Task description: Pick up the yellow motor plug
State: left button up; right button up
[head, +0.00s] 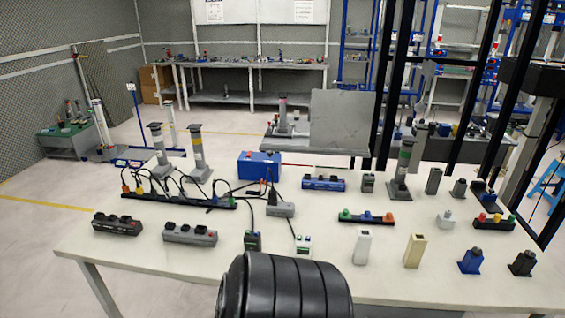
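A pale yellow, upright block-like plug (415,250) stands on the front right part of the white table (320,272). It is the most yellow of the separate plug-shaped pieces here; I cannot tell for sure that it is the motor plug. A white one (363,247) stands to its left, and a blue one (471,261) and a black one (522,263) to its right, all apart from it. Neither of my grippers is in view. A black ribbed part, apparently mine, covers the table's front edge at bottom middle.
A black strip with cabled plugs (178,199) lies at the table's left, with dark socket blocks (117,224) in front. A blue box (259,166) stands at the back. A strip with coloured buttons (366,218) lies behind the white plug. Black posts rise behind the table's right side.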

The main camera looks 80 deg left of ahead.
aim_at(139, 190)
jog(key=u, duration=3.85)
jog(key=i+j+z, duration=0.1)
jog(key=z, duration=0.7)
jog(key=i+j+z, duration=0.2)
jog(key=j+z, duration=0.25)
jog(key=j, duration=0.25)
jog(key=j+z, duration=0.4)
jog(key=j, duration=0.35)
jog(key=j+z, duration=0.45)
jog(key=j, duration=0.35)
